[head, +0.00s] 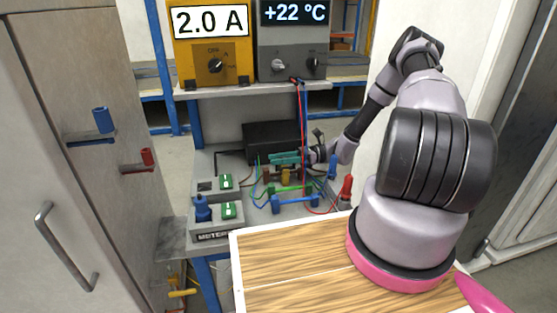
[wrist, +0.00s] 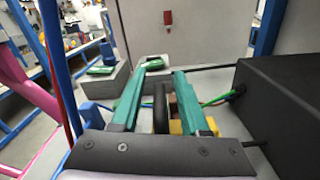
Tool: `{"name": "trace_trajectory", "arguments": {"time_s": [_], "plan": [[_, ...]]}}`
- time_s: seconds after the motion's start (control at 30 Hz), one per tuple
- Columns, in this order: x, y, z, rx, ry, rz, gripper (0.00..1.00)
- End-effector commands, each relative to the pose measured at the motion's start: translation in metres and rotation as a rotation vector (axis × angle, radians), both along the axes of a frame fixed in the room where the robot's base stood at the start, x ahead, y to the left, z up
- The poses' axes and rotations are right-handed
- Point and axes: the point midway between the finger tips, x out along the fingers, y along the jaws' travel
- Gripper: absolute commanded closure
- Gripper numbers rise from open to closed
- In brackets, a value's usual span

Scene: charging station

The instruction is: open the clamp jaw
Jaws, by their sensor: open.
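My gripper (head: 272,158), with teal fingers, is over the back of the bench, pointing left. In the wrist view the two fingers (wrist: 164,73) stand apart. A dark upright piece (wrist: 160,108) shows between them, with brown and yellow parts beside and below it. I cannot tell whether the fingers touch it. In the head view a brown block (head: 266,176) and a yellow block (head: 286,176) sit just below the fingers, near a green part with a blue base (head: 295,202). Which of these is the clamp jaw, and whether it is shut, is not clear.
A black box (head: 262,136) stands behind the gripper; in the wrist view it (wrist: 285,100) is close on the right. Red and blue wires hang beside the gripper. Probes with red (head: 346,187) and blue handles stand at right. Grey boxes with green switches (head: 229,210) stand at left.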

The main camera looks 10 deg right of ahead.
Motion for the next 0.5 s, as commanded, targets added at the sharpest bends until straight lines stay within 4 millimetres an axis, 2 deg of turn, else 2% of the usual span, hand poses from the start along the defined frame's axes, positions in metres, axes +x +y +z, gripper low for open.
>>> {"name": "trace_trajectory", "arguments": {"time_s": [0.17, 0.2, 0.27, 0.3, 0.5], "plan": [[-0.0001, 0.0, -0.0001, 0.0, 0.0, 0.0, 0.55], [-0.0001, -0.0001, -0.0001, 0.0, 0.0, 0.0, 0.71], [-0.0001, -0.0001, 0.0, 0.0, 0.0, 0.0, 0.94], [-0.0002, -0.0002, -0.0001, 0.0, 0.0, 0.0, 1.0], [-0.0005, -0.0003, -0.0001, 0.0, 0.0, 0.001, 1.0]]}}
